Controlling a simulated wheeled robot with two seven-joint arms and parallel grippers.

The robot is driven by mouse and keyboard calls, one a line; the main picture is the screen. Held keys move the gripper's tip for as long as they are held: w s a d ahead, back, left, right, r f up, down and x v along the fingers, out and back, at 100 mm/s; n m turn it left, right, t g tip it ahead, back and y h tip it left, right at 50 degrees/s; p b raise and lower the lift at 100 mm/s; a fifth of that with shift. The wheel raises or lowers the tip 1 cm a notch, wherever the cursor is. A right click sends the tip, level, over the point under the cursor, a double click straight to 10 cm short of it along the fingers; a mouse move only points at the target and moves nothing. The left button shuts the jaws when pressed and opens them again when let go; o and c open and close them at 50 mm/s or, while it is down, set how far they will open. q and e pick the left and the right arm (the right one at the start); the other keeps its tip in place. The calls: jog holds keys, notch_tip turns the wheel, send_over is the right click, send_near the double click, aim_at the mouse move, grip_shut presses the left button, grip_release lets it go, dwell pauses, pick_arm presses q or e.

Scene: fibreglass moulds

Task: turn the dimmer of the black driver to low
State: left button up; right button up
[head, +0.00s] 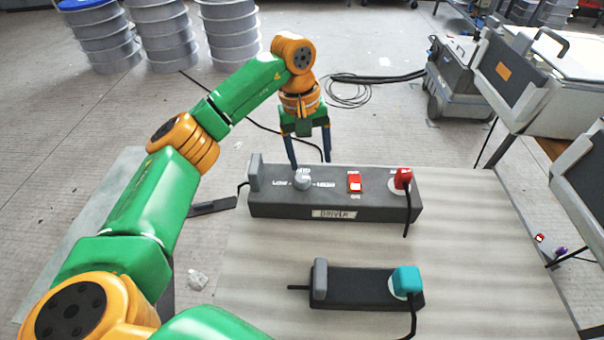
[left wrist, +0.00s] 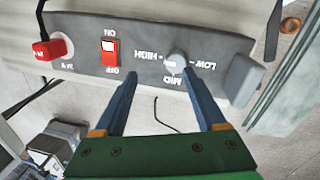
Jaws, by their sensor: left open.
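The black driver (head: 270,207) is a long dark box with a "DRIVER" label, lying on the table. Its dimmer is a grey round knob (head: 303,179) between the LOW and HIGH marks, with MID at its far side. The knob also shows in the left wrist view (left wrist: 177,62), where I cannot clearly read its pointer. My left gripper (head: 309,161) is open and empty at the driver's far edge, pointing down. In the left wrist view its blue fingertips (left wrist: 160,77) stand apart just short of the knob, which lies nearer the right-hand finger. My right gripper is not in view.
The driver also carries a red ON/OFF switch (head: 355,183), a red plug (head: 402,178) and a grey block (head: 255,172) at its left end. A smaller black box (head: 352,290) with a teal plug (head: 406,281) lies nearer. The table's right side (head: 480,240) is clear.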

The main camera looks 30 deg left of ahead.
aim_at(302, 177)
pick_arm(q)
jog(key=shift+s+a+f+y, duration=0.15)
jog(key=shift+s+a+y, duration=0.15)
jog(key=shift+a, duration=0.25)
jog(key=shift+s+a+f+y, duration=0.2)
jog(key=shift+s+a, duration=0.1)
jog(key=shift+a, duration=0.2)
jog(key=f, duration=0.5)
jog(key=shift+w+d+f, duration=0.1)
jog(key=shift+w+d, duration=0.05)
jog(key=shift+d, duration=0.1)
grip_shut()
